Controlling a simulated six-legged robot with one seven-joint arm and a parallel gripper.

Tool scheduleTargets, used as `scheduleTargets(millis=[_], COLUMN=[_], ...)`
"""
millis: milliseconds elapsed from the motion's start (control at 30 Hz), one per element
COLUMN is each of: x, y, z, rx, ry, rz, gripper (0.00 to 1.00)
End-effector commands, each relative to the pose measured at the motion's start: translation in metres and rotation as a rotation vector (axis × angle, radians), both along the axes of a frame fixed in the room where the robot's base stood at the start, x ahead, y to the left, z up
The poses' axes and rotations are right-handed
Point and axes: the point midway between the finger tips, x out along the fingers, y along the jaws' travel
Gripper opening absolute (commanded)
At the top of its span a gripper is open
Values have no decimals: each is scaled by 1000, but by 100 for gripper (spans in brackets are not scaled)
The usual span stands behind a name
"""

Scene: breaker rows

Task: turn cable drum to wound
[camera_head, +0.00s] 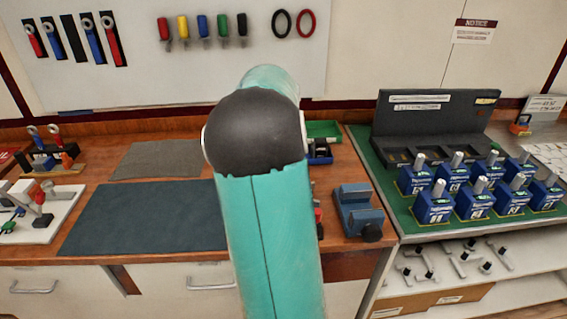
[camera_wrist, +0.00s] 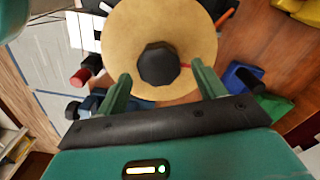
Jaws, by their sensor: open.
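A round tan disc, which looks like the cable drum (camera_wrist: 185,28), fills the top middle of the wrist view. A black faceted hub (camera_wrist: 159,65) sits at its centre. My gripper (camera_wrist: 160,71) is open, with its two green fingers apart on either side of the hub at the disc's near edge. I cannot tell whether the fingers touch the disc. A thin red mark shows right of the hub, partly behind the right finger. In the head view my arm covers the middle of the bench, and neither the drum nor my gripper shows.
A wooden bench (camera_head: 86,247) carries a dark mat (camera_head: 140,215) and a blue vise (camera_head: 358,212). Blue breaker blocks (camera_head: 435,207) stand in rows on a green surface at right. In the wrist view, a red-ended cylinder (camera_wrist: 80,78) and a blue piece (camera_wrist: 243,77) flank the disc.

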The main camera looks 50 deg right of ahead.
Motion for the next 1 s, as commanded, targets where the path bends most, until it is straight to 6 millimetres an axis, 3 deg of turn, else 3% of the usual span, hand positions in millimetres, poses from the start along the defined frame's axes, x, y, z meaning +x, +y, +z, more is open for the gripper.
scheduleTargets(millis=[400, 600, 767, 1000], x=[0, 0, 0, 0], y=[-1, 0, 0, 0], z=[86, 120, 130, 131], rx=[-5, -3, -2, -1], ry=[-3, -2, -1, -1], rz=[1, 0, 0, 0], gripper=[70, 70, 70, 70])
